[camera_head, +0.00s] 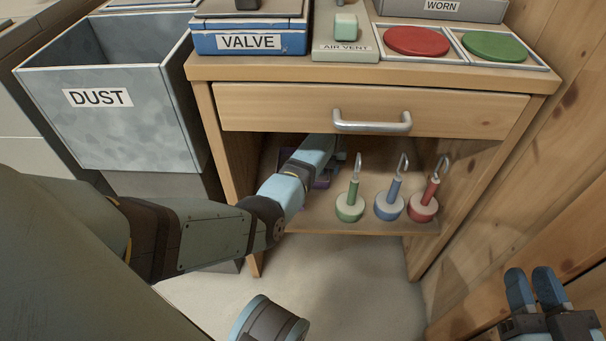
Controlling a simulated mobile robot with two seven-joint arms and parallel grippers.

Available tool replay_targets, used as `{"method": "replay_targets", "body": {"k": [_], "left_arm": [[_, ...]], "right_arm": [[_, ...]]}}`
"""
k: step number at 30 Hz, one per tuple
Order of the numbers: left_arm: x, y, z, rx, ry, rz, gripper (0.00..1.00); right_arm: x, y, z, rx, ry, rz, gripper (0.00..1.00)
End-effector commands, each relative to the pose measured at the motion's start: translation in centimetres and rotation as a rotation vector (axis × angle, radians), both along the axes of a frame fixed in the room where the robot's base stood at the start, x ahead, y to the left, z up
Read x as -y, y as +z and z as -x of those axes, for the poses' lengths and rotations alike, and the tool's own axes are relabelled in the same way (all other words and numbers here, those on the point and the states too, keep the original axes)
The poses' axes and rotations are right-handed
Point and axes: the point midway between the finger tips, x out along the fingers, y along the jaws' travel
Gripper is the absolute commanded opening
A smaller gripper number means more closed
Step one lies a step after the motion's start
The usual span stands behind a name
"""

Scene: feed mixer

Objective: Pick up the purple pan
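The purple pan (320,183) lies on the shelf below the drawer. Only small purple edges of it show beside and behind my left arm. My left arm reaches in from the left over the pan, into the shelf space. The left fingertips are hidden by the arm itself and the cabinet, so I cannot tell whether they touch the pan. My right gripper (535,289) is at the lower right, away from the shelf. Its two blue-tipped fingers stand apart with nothing between them.
Green (350,207), blue (389,206) and red (423,207) hooked weights stand on the shelf right of the pan. The drawer (460,112) above is shut. A DUST bin (130,130) stands left. A wooden wall (540,170) bounds the right.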

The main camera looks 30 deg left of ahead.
Motion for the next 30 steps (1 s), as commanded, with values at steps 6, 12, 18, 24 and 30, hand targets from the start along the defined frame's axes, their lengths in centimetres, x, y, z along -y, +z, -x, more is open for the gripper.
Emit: {"method": "replay_targets", "body": {"k": [6,12,18,24,30], "left_arm": [[0.0,0.2,0.0,0.0,0.0,0.0,0.13],[0.0,0.2,0.0,0.001,0.0,-0.001,0.0],[0.0,0.3,0.0,0.001,0.0,-0.001,0.0],[-0.1,3.1,-0.1,0.002,0.0,0.0,0.0],[-0.1,7.3,-0.1,0.003,0.0,-0.002,0.0]], "right_arm": [[0.0,0.3,0.2,0.0,0.002,-0.001,0.28],[0.0,0.1,0.3,-0.005,0.001,-0.005,0.28],[0.0,0.2,0.2,-0.006,0.001,-0.007,0.28],[-0.3,1.5,0.4,-0.057,0.009,-0.043,0.28],[-1.2,0.3,2.2,-0.252,0.007,-0.149,0.28]]}}
